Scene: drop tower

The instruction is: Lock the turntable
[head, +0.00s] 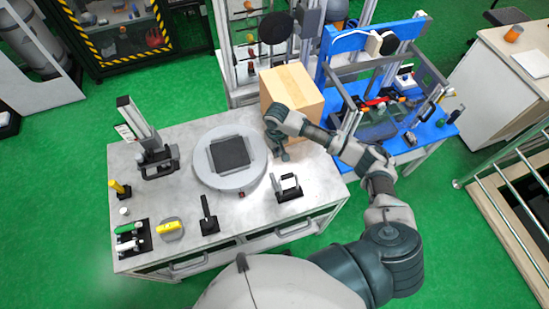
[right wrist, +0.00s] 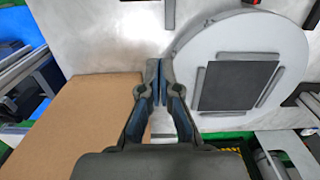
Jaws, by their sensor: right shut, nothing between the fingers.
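The round light-grey turntable (head: 205,177) lies on the metal workbench, with a dark square pad (head: 231,153) at its centre framed by dark bars. A small red part (head: 241,194) shows at its near edge. My right gripper (head: 282,154) points down just right of the turntable. In the right wrist view the turntable (right wrist: 285,110) is right of my right gripper (right wrist: 158,65). Its fingers are together and empty, close beside the rim; I cannot tell whether they touch it. My left gripper is not in view.
A brown box (head: 291,88) stands behind my right gripper. A white-handled fixture (head: 287,187), a black upright handle (head: 208,215) and a yellow-handled part (head: 169,228) stand along the workbench's (head: 255,218) near side. A metal column device (head: 145,130) stands left. A blue table (head: 430,132) is at right.

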